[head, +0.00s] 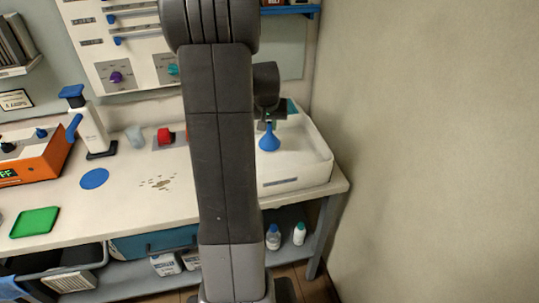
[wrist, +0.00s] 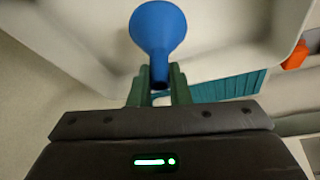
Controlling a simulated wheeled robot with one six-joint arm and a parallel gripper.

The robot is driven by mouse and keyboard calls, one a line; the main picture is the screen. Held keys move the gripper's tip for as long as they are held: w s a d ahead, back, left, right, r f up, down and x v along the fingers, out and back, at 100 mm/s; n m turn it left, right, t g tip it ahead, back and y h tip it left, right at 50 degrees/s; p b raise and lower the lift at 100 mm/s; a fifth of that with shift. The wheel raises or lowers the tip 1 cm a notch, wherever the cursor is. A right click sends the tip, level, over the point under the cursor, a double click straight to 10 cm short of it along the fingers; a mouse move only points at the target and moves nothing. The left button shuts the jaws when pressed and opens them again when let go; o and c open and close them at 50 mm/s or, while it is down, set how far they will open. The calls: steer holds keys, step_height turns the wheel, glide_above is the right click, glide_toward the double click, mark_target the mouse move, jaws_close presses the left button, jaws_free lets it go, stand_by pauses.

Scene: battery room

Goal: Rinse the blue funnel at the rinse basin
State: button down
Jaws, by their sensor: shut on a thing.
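The blue funnel (head: 269,139) is held in my gripper (head: 268,120) over the white rinse basin (head: 320,150) at the right end of the bench. In the wrist view, the blue funnel (wrist: 158,30) has its wide end away from my gripper. The fingers of my gripper (wrist: 158,82) are shut on its narrow stem. The basin (wrist: 225,60) lies behind the funnel in that view. In the head view my arm hides part of the bench left of the basin. Whether water is running cannot be told.
A wall (head: 430,150) stands close on the right. On the bench are a blue round mat (head: 94,179), a green tray (head: 35,222), a white dispenser-like device with blue parts (head: 92,128) and an orange unit (head: 35,155). Bottles (head: 299,233) stand on the shelf below.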

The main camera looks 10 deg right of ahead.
steer(key=shift+r+p, duration=1.45)
steer(key=shift+r, duration=1.15)
steer(key=shift+r+p, duration=1.3)
steer(key=shift+r, duration=0.7)
steer(key=shift+f, duration=0.1)
